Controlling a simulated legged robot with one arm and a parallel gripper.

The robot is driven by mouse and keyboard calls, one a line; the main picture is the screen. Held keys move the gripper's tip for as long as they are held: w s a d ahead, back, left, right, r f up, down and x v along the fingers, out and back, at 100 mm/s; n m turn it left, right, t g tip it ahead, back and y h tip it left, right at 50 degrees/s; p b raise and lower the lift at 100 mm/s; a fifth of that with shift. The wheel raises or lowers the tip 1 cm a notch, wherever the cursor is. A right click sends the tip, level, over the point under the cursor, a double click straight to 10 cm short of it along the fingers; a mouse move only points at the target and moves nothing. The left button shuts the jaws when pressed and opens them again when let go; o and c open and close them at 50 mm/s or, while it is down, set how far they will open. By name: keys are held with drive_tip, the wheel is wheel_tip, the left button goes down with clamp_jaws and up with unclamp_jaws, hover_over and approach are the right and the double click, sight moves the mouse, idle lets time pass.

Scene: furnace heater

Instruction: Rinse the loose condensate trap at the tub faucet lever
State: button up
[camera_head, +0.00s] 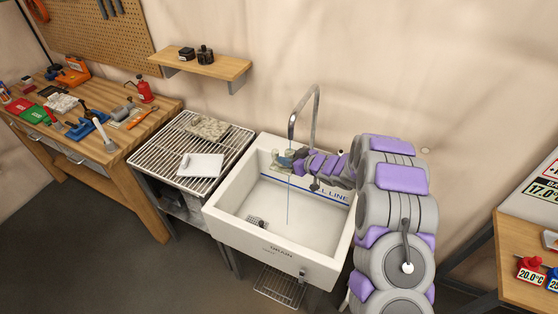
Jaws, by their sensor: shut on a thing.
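A small pale grey-green piece (281,159), which looks like the condensate trap, is at the tip of my gripper (291,161). My gripper is shut on it, above the back part of the white tub (228,196). The chrome gooseneck faucet (316,112) stands at the back of the tub, its spout end just above the piece. A thin blue stream (289,205) runs down below the gripper into the tub. My arm hides part of the faucet's base. The lever cannot be clearly made out. The trap's far side and openings are too small to tell.
A wire drying rack (160,143) with a white tray (201,165) and a speckled slab (208,129) stands left of the tub. A drain (256,222) lies in the tub floor. A wooden shelf (215,67) hangs above. A cluttered workbench (150,125) is at left.

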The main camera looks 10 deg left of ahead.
drive_tip(key=shift+a, duration=0.4)
drive_tip(key=shift+w+d+r+p, duration=0.1)
drive_tip(key=shift+w+d+p, duration=0.1)
drive_tip(key=shift+d+p, duration=0.15)
drive_tip(key=shift+w+d, duration=0.15)
drive_tip(key=shift+w, duration=0.1)
